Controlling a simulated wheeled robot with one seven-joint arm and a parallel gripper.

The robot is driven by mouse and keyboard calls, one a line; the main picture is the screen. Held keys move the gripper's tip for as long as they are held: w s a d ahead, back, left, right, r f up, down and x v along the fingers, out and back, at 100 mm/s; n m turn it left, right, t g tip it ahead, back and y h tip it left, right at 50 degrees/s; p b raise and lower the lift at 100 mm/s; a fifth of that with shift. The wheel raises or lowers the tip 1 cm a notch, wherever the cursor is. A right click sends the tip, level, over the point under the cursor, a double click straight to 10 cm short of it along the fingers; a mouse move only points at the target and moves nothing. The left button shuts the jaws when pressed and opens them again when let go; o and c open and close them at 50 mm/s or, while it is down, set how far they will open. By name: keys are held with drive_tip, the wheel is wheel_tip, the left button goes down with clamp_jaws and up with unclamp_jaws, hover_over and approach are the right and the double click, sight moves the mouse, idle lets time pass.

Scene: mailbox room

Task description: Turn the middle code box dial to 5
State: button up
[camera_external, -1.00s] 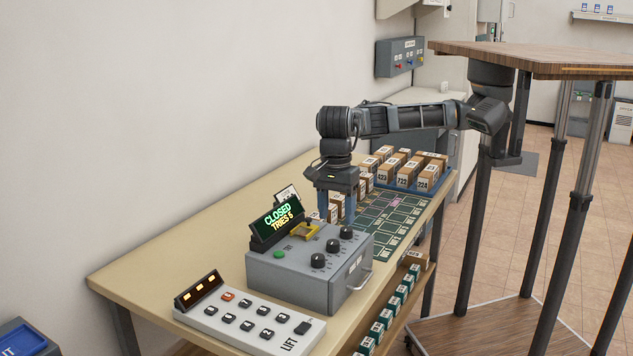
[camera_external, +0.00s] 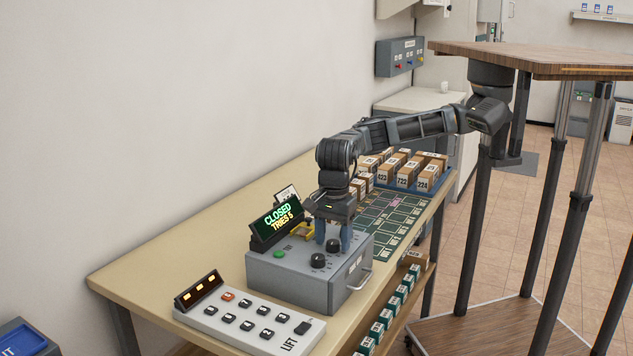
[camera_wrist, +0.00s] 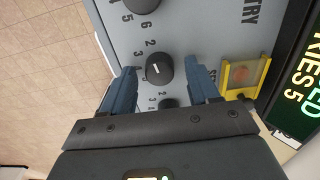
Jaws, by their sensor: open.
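The grey code box (camera_external: 290,280) stands on the table with black dials on its top. Its screen (camera_external: 278,218) reads CLOSED, TRIES 5. The middle dial (camera_external: 332,246) sits below my gripper (camera_external: 333,236), whose two blue fingers point down on either side of it. In the wrist view the middle dial (camera_wrist: 159,68) lies between the open fingers of my gripper (camera_wrist: 160,82), with clear gaps at both sides. Its white pointer mark shows, but which digit it marks is unclear. A near dial (camera_external: 317,260) is uncovered; the far dial (camera_wrist: 168,103) is partly hidden by my gripper.
A yellow-framed part (camera_wrist: 243,73) and a green button (camera_external: 279,254) are on the box top. A keypad marked LIFT (camera_external: 245,315) lies in front of the box. A green gridded mat (camera_external: 375,222) and a tray of parcels (camera_external: 410,187) are behind it.

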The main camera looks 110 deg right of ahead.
drive_tip(key=shift+c, duration=0.4)
drive_tip(key=c, duration=1)
drive_tip(key=shift+o, duration=0.2)
drive_tip(key=n+p, duration=0.1)
drive_tip(key=n, duration=0.4)
drive_tip(key=shift+r+n, duration=0.1)
drive_tip(key=shift+n, duration=0.2)
drive_tip(key=n+p, duration=0.1)
drive_tip(key=n, duration=0.5)
drive_tip(key=n+p, duration=0.1)
drive_tip(key=n, duration=0.5)
drive_tip(key=shift+n, duration=0.3)
drive_tip(key=n, duration=0.5)
drive_tip(key=shift+n, duration=0.3)
